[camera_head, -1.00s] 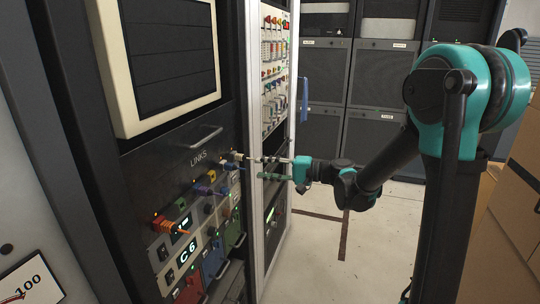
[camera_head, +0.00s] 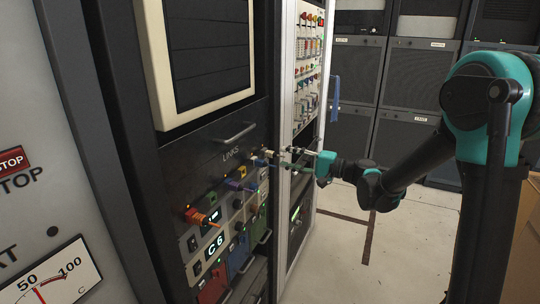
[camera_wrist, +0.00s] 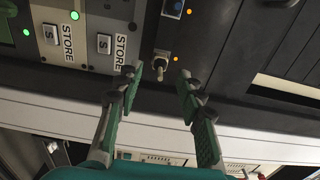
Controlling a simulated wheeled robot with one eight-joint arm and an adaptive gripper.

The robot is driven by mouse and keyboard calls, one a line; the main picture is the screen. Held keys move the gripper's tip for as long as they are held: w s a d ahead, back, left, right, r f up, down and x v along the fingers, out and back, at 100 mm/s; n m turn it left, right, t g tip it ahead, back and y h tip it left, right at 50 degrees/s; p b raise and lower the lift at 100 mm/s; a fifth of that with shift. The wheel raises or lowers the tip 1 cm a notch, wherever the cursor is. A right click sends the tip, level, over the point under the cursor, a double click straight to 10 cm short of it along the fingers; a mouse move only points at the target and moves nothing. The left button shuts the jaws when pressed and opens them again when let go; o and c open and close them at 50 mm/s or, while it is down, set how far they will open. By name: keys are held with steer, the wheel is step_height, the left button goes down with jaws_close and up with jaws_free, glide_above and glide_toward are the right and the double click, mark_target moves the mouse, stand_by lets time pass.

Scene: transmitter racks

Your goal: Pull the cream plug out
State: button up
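The cream plug (camera_wrist: 159,68) sticks out of a dark square socket plate in the wrist view. In the head view a small pale plug (camera_head: 261,153), which looks like the same one, sits at the right of the LINKS panel. My gripper (camera_wrist: 158,79) is open, with one finger on each side of the plug's outer end and a visible gap on both sides. In the head view my gripper (camera_head: 284,158) points left at the panel beside the pale plug. The fingers partly overlap that area, so contact there is hard to judge.
An orange plug (camera_head: 204,217) and a purple plug (camera_head: 237,186) sit lower on the same panel. A metal handle (camera_head: 240,133) juts out above. A pale rack post (camera_head: 290,110) stands close to my gripper. Open floor (camera_head: 345,235) lies to the right.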

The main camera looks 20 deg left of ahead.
mark_target(276, 155)
steer(key=shift+w+a, duration=0.2)
steer(key=shift+a, duration=2.35)
jaws_close()
steer(key=shift+d, duration=0.15)
steer(key=shift+s+d, duration=0.15)
steer(key=shift+d, duration=1.3)
steer(key=shift+s+d, duration=0.1)
steer(key=shift+d, duration=1.3)
